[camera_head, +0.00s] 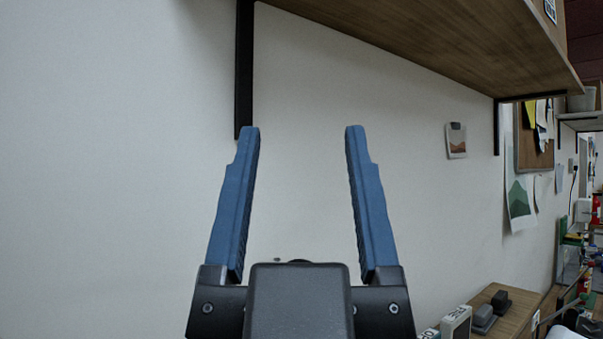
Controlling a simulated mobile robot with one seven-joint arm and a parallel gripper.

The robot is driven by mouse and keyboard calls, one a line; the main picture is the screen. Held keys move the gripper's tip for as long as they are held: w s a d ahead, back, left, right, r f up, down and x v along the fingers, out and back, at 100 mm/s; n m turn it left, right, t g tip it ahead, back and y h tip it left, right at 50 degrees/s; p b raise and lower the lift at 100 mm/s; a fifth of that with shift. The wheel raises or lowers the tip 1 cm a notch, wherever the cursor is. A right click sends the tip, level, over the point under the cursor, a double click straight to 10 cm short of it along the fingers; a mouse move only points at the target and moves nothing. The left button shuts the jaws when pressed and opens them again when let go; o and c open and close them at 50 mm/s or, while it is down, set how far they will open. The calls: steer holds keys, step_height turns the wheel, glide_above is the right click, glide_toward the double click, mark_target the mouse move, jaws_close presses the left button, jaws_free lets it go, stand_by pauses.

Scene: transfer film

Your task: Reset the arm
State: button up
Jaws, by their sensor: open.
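My gripper (301,135) is in the lower middle of the head view, pointing up and away toward a white wall. Its two blue fingers stand well apart, and nothing is between them. The black gripper body shows at the bottom edge. The rest of my arm is out of sight. The fingertips appear below a wooden shelf, against the plain wall.
The wooden shelf (440,38) crosses the upper right, on black brackets (244,70). A small picture card (456,140) is on the wall. A wooden counter (515,316) with dark and white items is at the lower right. The wall (110,170) is bare at left.

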steer(key=shift+w, duration=0.1)
step_height(320, 180, down, 10)
steer(key=b, duration=0.9)
steer(key=shift+b, duration=0.3)
